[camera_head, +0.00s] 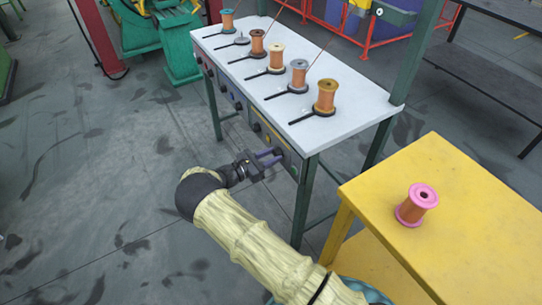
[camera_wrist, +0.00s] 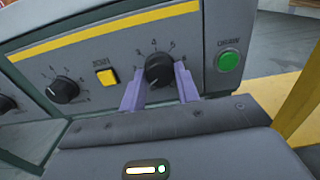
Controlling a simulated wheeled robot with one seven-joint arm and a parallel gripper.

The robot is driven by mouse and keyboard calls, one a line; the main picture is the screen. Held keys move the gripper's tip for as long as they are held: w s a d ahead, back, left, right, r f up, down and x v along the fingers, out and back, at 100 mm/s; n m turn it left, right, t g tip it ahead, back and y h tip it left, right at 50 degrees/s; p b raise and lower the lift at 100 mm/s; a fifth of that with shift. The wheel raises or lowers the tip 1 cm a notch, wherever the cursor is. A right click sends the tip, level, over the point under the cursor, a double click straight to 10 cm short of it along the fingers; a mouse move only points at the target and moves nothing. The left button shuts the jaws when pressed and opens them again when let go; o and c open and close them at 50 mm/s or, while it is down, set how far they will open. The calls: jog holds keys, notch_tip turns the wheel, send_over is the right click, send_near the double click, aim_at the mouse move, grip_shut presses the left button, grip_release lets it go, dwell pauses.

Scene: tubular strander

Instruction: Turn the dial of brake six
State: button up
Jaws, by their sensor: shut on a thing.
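The dial (camera_wrist: 159,70) is a round black knob on the grey front panel of the white-topped table, with numbers around it. My gripper (camera_wrist: 160,82) has its two purple fingers on either side of this dial and is shut on it. In the head view my gripper (camera_head: 272,157) reaches the panel near the table's right end. The dial is largely hidden there by the fingers. A second black dial (camera_wrist: 64,90) sits to the left on the same panel. The brake number cannot be read in either view.
A yellow button (camera_wrist: 107,77) lies between the dials and a green button (camera_wrist: 228,60) right of the held dial. The white table (camera_head: 340,95) carries several spools on black holders. A yellow table (camera_head: 450,185) with a pink spool (camera_head: 417,204) stands close on the right.

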jog(key=o, duration=1)
jog(key=shift+c, duration=0.2)
jog(key=v, duration=1.7)
jog(key=shift+s+a+b, duration=0.2)
jog(key=shift+b, duration=0.15)
jog(key=shift+d+f, duration=0.1)
